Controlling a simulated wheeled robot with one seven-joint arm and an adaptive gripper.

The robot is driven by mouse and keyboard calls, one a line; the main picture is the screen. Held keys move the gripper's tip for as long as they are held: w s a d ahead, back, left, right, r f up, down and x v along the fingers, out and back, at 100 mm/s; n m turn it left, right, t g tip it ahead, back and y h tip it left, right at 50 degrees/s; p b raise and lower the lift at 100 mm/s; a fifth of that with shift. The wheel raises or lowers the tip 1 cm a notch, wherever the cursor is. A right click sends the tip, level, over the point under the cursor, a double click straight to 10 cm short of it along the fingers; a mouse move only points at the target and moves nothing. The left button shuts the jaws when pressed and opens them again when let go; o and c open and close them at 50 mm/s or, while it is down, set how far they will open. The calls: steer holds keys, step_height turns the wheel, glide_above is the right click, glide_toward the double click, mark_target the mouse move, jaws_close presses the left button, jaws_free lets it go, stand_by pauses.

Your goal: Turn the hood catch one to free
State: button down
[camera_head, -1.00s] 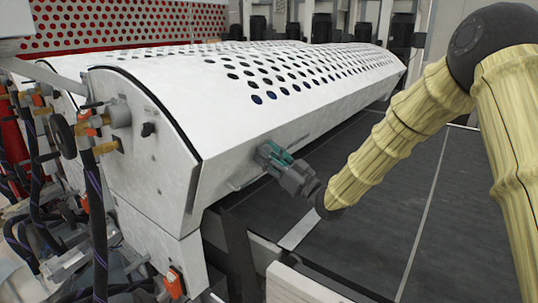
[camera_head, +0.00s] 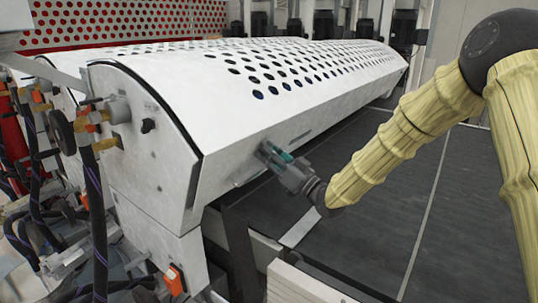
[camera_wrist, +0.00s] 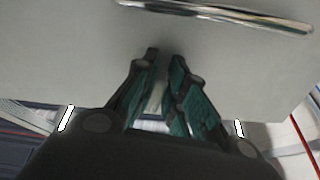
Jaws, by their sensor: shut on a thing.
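The white perforated hood (camera_head: 250,85) runs across the machine, and its front face also fills much of the wrist view (camera_wrist: 60,45). My gripper (camera_head: 268,153) is at the lower part of that face, towards its left end. In the wrist view my gripper (camera_wrist: 163,72) has its green-padded fingers close together, pointing at the white face. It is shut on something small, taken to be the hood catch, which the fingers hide. I cannot see which way the catch is turned.
A shiny metal handle bar (camera_wrist: 225,14) crosses the face just beyond the fingertips. Valves and dark hoses (camera_head: 85,140) crowd the hood's left end. A dark flat bed (camera_head: 390,200) lies below and right of the hood. A white-edged frame (camera_head: 300,285) stands in front.

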steer(key=m, duration=0.4)
steer(key=shift+s+d+r, duration=0.1)
steer(key=shift+s+r, duration=0.05)
steer(key=shift+r, duration=0.1)
steer(key=m, duration=0.5)
steer(key=shift+s+r, duration=0.2)
steer(key=m, duration=0.5)
steer(key=shift+r, duration=0.2)
steer(key=shift+d+m, duration=0.1)
steer(key=shift+m, duration=1)
steer(key=shift+s+f, duration=0.1)
steer(key=c, duration=1.5)
jaws_free()
steer(key=shift+o, duration=0.2)
